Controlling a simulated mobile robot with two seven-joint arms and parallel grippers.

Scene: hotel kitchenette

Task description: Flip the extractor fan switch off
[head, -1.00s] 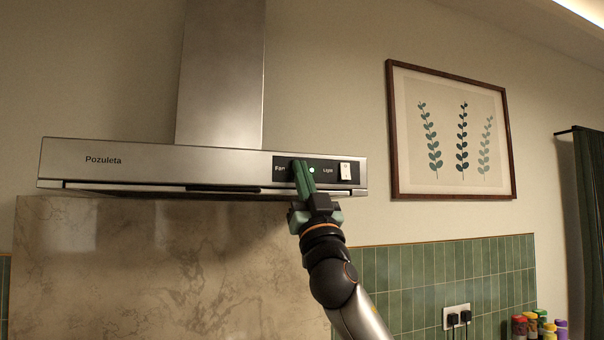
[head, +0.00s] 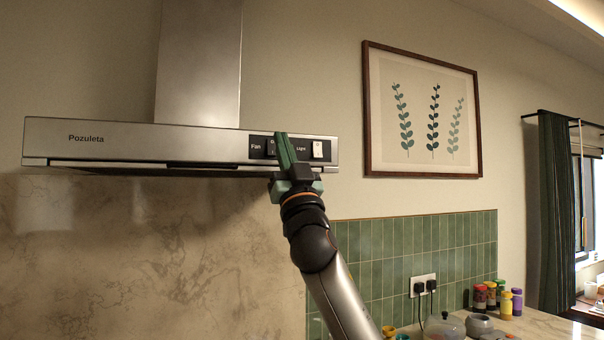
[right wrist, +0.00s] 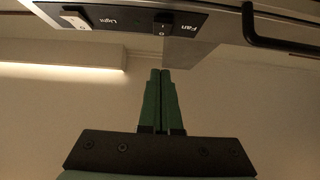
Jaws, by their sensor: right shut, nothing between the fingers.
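The extractor fan switch (head: 271,148) is a dark rocker beside the "Fan" label on the hood's black control panel. My right gripper partly covers it in the head view. In the right wrist view the fan switch (right wrist: 162,24) shows uncovered, with I and O marks. My right gripper (head: 281,137) is shut and empty, its green fingers pointing up in front of the panel, just right of the switch. In the right wrist view its fingertips (right wrist: 160,72) appear apart from the switch. No lit green lamp shows on the panel. My left gripper is not in view.
The white light switch (head: 318,150) is close to the right of my fingers. The steel hood (head: 130,140) has a dark strip (head: 202,165) under its front. Spice jars (head: 492,297) and a lidded pot (head: 445,325) stand on the counter at the lower right.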

